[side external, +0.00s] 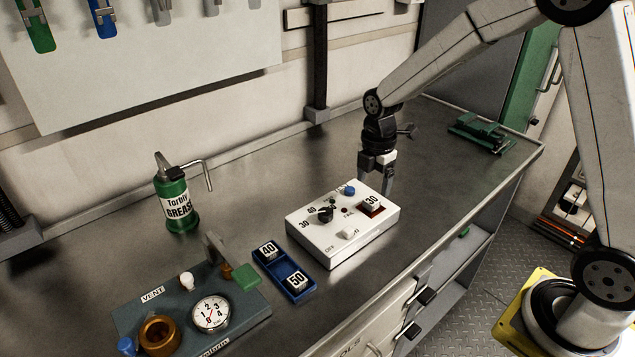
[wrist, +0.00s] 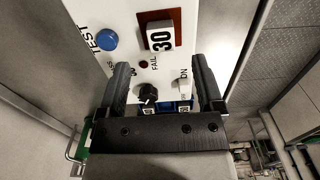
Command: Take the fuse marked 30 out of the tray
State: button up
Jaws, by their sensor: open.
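The fuse marked 30 (side external: 371,200) is a white block seated in a dark red socket on top of the white tester box (side external: 318,241). In the wrist view the fuse (wrist: 160,38) is above the fingertips in the picture, apart from them. The blue tray (side external: 266,265) stands left of the box and holds fuses marked 40 (side external: 268,249) and 50 (side external: 297,280); no 30 shows in it. My gripper (side external: 376,187) is open and empty at the box's far right edge, close to the 30 fuse. Fingertip height above the box is hard to tell.
The box carries a blue TEST button (wrist: 106,40), a black dial (side external: 325,214) and a white switch (side external: 348,234). A gauge block (side external: 250,310) stands front left and a green grease can (side external: 178,205) behind it. The right bench is mostly clear.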

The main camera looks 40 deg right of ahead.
aim_at(372, 200)
jog(key=shift+s+f, duration=0.1)
jog(key=shift+f, duration=2.55)
jog(key=shift+c, duration=0.2)
grip_shut()
jog(key=shift+r, duration=0.15)
jog(key=shift+r, duration=0.4)
jog(key=s+r, duration=1.2)
jog(key=s, duration=0.2)
jog(key=shift+a, duration=0.35)
